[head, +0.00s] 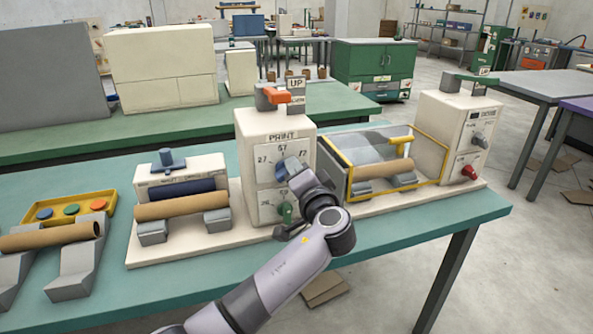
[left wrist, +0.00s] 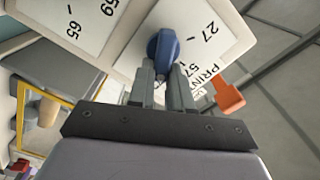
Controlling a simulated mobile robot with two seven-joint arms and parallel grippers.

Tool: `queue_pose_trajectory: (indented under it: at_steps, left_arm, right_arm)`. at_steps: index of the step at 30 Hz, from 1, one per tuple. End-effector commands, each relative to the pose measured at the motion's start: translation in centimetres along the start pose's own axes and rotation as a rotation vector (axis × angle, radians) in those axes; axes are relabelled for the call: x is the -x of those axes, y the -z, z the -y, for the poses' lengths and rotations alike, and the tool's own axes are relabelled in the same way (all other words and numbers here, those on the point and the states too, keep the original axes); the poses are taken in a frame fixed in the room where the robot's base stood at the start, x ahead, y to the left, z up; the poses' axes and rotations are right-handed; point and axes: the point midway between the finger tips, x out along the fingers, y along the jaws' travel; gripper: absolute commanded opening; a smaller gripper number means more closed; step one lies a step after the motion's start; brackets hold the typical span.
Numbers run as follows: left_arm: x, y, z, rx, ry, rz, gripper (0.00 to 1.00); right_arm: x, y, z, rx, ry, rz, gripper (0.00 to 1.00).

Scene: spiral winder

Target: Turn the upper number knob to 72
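The upper number knob is blue (head: 281,171) and sits on a white dial with printed numbers under the word PRINT, on the front of a cream machine (head: 250,150). In the left wrist view the blue knob (left wrist: 163,48) stands near the number 27. My left gripper (left wrist: 163,72) has its two grey fingers close on either side of the knob's near end and appears shut on it. In the head view my left wrist hides most of the fingers and the dial's lower right part. My right gripper is not in view.
A green lower knob (head: 285,211) sits just under my wrist. An orange lever (head: 277,96) is on top of the machine. A yellow-framed clear guard (head: 437,158) stands to the right, with a red knob (head: 469,172) beyond it. Cardboard tubes (head: 182,206) lie to the left.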

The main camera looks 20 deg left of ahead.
Motion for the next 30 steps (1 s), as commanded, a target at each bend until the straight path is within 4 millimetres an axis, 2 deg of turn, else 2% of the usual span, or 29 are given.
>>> queue_pose_trajectory:
  at_steps: [1,2,13,24,30]
  left_arm:
    - [0.0,0.0,0.0,-0.001,0.000,-0.002,0.37]
    - [0.0,0.0,0.0,-0.001,0.000,-0.001,0.43]
    - [0.5,0.0,-0.1,0.002,-0.001,-0.002,0.43]
    - [5.6,0.0,-0.2,0.003,-0.003,-0.002,0.43]
    - [7.1,0.0,-0.1,0.001,-0.001,-0.001,0.43]
  right_arm:
    - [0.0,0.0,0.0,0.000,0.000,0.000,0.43]
    - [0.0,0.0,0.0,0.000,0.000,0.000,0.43]
    - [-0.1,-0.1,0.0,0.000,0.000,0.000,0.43]
    - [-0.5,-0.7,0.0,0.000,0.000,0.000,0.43]
    - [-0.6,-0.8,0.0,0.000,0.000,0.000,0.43]
